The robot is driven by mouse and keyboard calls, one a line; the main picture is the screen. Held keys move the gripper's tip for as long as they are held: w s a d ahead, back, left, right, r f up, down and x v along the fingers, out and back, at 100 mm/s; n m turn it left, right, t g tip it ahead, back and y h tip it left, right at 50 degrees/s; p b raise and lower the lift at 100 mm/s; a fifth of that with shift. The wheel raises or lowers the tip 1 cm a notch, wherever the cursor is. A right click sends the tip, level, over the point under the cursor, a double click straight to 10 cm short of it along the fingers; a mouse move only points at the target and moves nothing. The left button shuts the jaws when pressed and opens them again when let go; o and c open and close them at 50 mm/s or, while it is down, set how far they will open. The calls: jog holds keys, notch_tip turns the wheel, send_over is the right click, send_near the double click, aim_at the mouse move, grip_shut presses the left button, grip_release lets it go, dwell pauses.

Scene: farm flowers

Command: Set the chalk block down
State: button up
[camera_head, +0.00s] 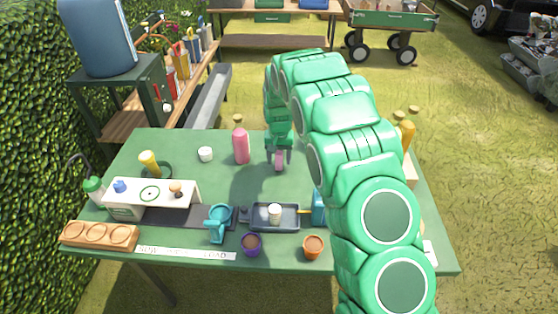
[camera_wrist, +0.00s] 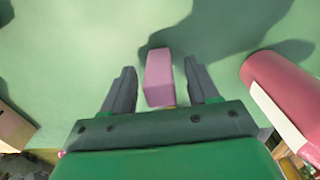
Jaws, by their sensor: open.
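The chalk block is a small pink block (camera_wrist: 159,76). In the wrist view it stands between my two dark fingers, with a gap visible on each side. In the head view the pink block (camera_head: 280,159) shows at the tip of my gripper (camera_head: 279,152), over the middle of the green table (camera_head: 225,182). In the wrist view my gripper (camera_wrist: 161,92) is open around the block. The block appears to be on the table surface; its base is partly hidden.
A pink bottle (camera_head: 241,146) stands close left of my gripper and shows at the right in the wrist view (camera_wrist: 285,95).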

notch_tip(320, 180, up, 10)
jog(key=shift+f, duration=0.1)
jog(key=shift+d+r, duration=0.1)
jog(key=shift+r, duration=0.4)
jog(key=s+d+r, duration=0.7)
jog(key=s, duration=0.4)
jog(key=s+d+r, duration=0.6)
jog(key=s+r, duration=0.1)
jog(key=s, duration=0.4)
jog(key=s+d+g, duration=0.1)
jog(key=s+d, duration=0.2)
jog(key=s, duration=1.1)
jog(key=s+d, duration=0.3)
jog(key=s, duration=1.2)
jog(key=shift+r+g, duration=0.4)
